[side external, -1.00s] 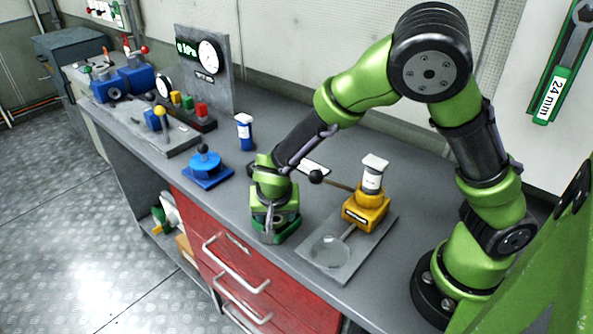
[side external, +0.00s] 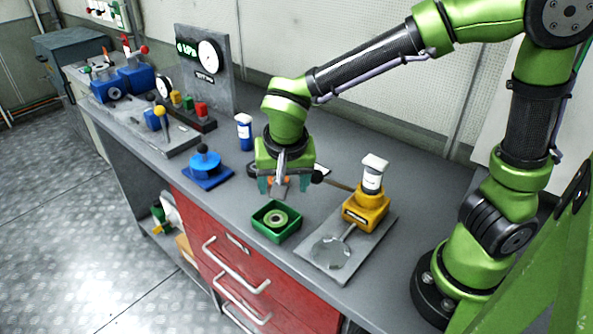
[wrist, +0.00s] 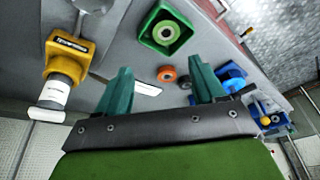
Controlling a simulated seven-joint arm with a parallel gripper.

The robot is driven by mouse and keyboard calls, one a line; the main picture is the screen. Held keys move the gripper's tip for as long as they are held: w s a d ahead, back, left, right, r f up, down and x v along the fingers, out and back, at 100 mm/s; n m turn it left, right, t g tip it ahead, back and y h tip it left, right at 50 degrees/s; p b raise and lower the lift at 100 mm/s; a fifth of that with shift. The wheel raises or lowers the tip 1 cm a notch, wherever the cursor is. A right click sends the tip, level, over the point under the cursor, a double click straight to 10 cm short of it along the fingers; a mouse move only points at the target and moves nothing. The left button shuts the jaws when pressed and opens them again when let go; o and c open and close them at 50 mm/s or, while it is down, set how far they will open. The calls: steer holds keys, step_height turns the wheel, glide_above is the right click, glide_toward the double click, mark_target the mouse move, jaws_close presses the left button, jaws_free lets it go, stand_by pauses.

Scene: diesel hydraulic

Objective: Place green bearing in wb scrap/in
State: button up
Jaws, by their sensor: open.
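A light green ring-shaped bearing (side external: 278,220) lies inside a small green square tray (side external: 259,228) near the front edge of the bench. The bearing (wrist: 164,33) and the tray (wrist: 149,21) also show at the top of the wrist view. My gripper (side external: 285,184) is above the bench, behind and above the tray, with its fingers apart. In the wrist view my gripper (wrist: 160,72) has two teal fingers spread with nothing held between them. No label reading scrap or in is legible, so I cannot tell whether this tray is the scrap one.
An orange ring (wrist: 167,73) and a dark ring (wrist: 185,82) lie on the bench beyond the fingers. A yellow block with a white-capped bottle (side external: 371,178) stands on a grey plate at right. A blue fixture (side external: 206,166) and blue bottle (side external: 244,132) stand left.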

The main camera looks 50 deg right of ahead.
steer(key=s+d+r+n+t+y, duration=0.4)
steer(key=s+d+r, duration=0.3)
steer(key=s+r, duration=0.2)
steer(key=shift+s+d+r+n, duration=0.2)
steer(key=shift+s+d+n, duration=0.1)
steer(key=shift+s, duration=0.55)
